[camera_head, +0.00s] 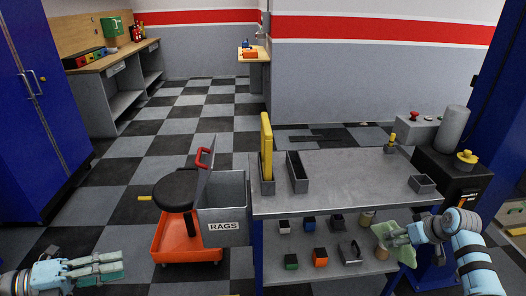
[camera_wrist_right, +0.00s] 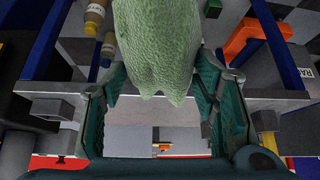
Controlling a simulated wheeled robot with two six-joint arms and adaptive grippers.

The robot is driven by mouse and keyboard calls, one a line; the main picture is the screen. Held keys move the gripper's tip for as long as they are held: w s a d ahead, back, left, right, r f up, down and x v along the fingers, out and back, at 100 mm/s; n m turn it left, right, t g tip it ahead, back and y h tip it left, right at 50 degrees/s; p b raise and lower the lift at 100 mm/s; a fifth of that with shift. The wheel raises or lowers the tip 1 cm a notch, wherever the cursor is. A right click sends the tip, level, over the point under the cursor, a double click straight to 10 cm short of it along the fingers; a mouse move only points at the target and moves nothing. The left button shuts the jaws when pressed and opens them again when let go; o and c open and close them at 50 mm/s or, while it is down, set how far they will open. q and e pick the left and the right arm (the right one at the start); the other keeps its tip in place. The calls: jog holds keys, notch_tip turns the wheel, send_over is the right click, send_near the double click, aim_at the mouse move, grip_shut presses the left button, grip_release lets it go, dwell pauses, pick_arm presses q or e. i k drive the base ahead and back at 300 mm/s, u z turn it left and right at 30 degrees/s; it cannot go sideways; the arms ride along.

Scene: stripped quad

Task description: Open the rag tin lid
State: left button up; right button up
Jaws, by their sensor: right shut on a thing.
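The rag tin (camera_head: 224,226) is a grey box marked RAGS, beside the left end of the metal bench. Its grey lid (camera_head: 206,182) stands steeply raised at the tin's left side, with a red handle (camera_head: 204,157) at the top. Part of the tin's lettered face shows at the right edge of the wrist view (camera_wrist_right: 308,72). My right gripper (camera_head: 388,236) is shut on a pale green rag (camera_head: 405,252) at the bench's front right; the rag hangs between the fingers in the wrist view (camera_wrist_right: 155,50). My left gripper (camera_head: 122,264) is open and empty at lower left, apart from the tin.
A black-seated stool (camera_head: 176,190) with an orange base (camera_head: 168,238) stands against the tin's left. The metal bench (camera_head: 340,172) carries a yellow upright item (camera_head: 266,146) and grey trays. Several small items sit on its lower shelf. Checkered floor is clear behind the stool.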

aim_at(206, 168)
jog(key=i, duration=1.5)
